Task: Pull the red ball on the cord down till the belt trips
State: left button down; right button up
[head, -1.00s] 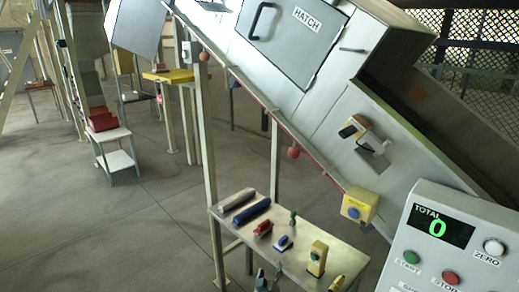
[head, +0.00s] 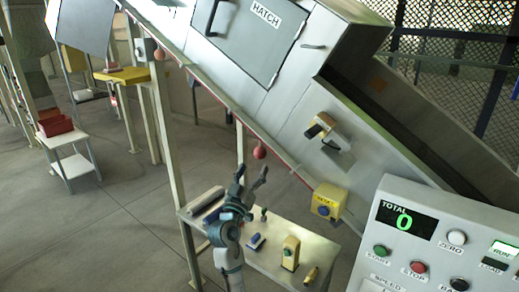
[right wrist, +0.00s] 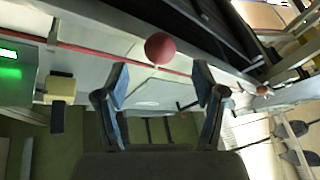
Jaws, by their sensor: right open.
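The red ball (head: 259,152) hangs on a red cord (head: 285,163) that runs along the lower edge of the sloping grey machine. My right gripper (head: 252,173) is open and empty just below the ball, fingers pointing up. In the right wrist view the ball (right wrist: 160,48) lies ahead of and between the two open fingertips (right wrist: 161,75), with no finger visibly touching it. The cord (right wrist: 100,52) crosses behind it there. The belt is not clearly visible. My left gripper is not in view.
Another reddish ball (head: 159,54) hangs farther up. A metal table (head: 268,270) with several tools stands below. The control panel (head: 440,225) reads 0 at right.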

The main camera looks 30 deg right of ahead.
aim_at(260, 152)
jog(key=p+x, duration=0.1)
jog(key=x, duration=0.5)
jog(key=shift+w+d+r, duration=0.15)
jog(key=shift+r, duration=0.1)
jog(key=shift+w+d+r+p, duration=0.15)
jog(key=shift+w+d+p, duration=0.1)
jog(key=shift+w+p, duration=0.1)
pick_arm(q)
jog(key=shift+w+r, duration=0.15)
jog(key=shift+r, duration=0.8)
